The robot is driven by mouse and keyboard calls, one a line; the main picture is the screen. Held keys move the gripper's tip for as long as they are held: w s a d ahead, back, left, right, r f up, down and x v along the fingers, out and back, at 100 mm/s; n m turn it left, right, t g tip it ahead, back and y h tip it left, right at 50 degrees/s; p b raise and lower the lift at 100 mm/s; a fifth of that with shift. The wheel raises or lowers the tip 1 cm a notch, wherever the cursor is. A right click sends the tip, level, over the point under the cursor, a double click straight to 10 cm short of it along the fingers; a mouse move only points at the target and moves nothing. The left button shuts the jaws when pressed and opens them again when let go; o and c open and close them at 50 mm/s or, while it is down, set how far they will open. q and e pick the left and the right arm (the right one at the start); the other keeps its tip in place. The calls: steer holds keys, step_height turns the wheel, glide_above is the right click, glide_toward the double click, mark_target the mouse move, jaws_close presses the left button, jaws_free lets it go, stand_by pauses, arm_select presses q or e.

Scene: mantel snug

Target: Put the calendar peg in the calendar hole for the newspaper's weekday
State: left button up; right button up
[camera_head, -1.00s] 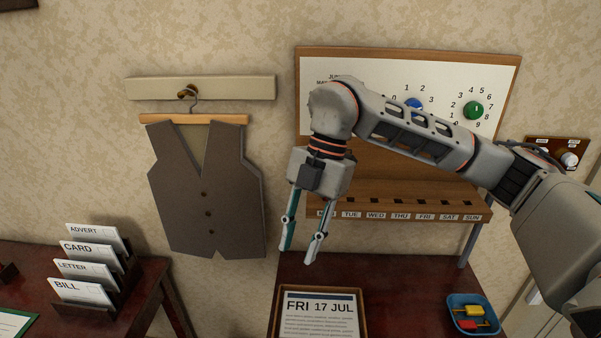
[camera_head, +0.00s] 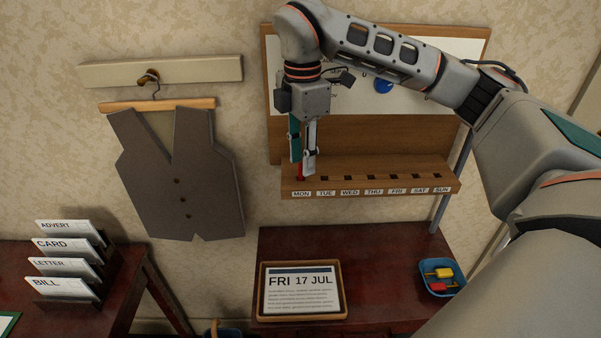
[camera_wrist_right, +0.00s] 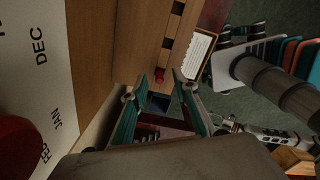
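The red calendar peg (camera_head: 300,171) stands at the MON hole, the leftmost hole of the wooden weekday rack (camera_head: 375,187). My right gripper (camera_head: 303,168) is at the peg, fingers pointing down. In the right wrist view the peg (camera_wrist_right: 159,75) shows between the two parted fingertips (camera_wrist_right: 154,85), with gaps beside it. The holes from TUE to SUN look empty. The framed newspaper (camera_head: 302,307) reads FRI 17 JUL and lies on the dark red table below the rack. My left gripper is not seen in the head view.
A blue tray (camera_head: 456,289) with yellow and red pieces stands on the table's right side. A calendar board with a blue dial (camera_head: 383,86) is above the rack, partly behind my right arm. A waistcoat (camera_head: 178,180) and a letter rack (camera_head: 70,289) are at left.

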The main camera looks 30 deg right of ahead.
mark_target(301, 164)
steer(key=shift+f, duration=1.4)
steer(key=c, duration=0.8)
steer(key=shift+r, duration=0.15)
step_height(301, 164, up, 20)
steer(key=shift+f, duration=0.1)
